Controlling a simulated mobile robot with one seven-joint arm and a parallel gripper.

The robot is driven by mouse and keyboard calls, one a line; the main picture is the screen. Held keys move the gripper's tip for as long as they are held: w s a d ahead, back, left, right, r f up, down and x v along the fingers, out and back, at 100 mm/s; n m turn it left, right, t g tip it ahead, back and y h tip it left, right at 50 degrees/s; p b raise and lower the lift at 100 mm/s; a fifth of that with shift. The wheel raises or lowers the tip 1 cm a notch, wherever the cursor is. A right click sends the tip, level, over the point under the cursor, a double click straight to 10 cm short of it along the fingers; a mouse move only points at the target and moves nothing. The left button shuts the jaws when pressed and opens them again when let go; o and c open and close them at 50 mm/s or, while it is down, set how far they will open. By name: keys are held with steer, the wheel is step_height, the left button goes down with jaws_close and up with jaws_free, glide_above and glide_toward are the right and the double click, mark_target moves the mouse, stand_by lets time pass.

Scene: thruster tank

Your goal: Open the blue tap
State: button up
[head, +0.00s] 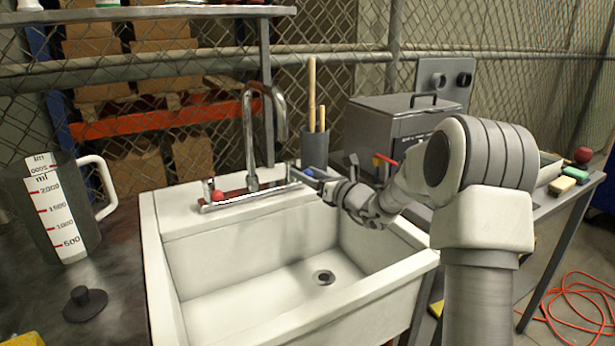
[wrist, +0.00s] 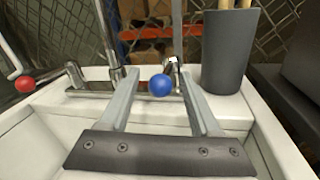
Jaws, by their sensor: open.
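The blue tap (wrist: 160,85) has a round blue knob on a chrome lever at the right end of the faucet base. In the head view the blue knob (head: 309,172) shows just beside my gripper (head: 312,177). In the wrist view my gripper (wrist: 154,88) is open, with the blue knob between its two fingers near the tips. I cannot tell whether either finger touches it. The red tap knob (wrist: 25,84) is at the left end of the base, and also shows in the head view (head: 217,196). The chrome spout (head: 249,130) rises between the two taps.
The white sink (head: 300,279) lies below the taps, empty. A grey cup (wrist: 229,52) with wooden sticks stands close behind and right of the blue tap. A measuring jug (head: 57,212) stands left, a grey metal box (head: 393,135) right. A wire fence is behind.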

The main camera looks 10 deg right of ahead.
jaws_close()
stand_by(0.4)
stand_by(1.1)
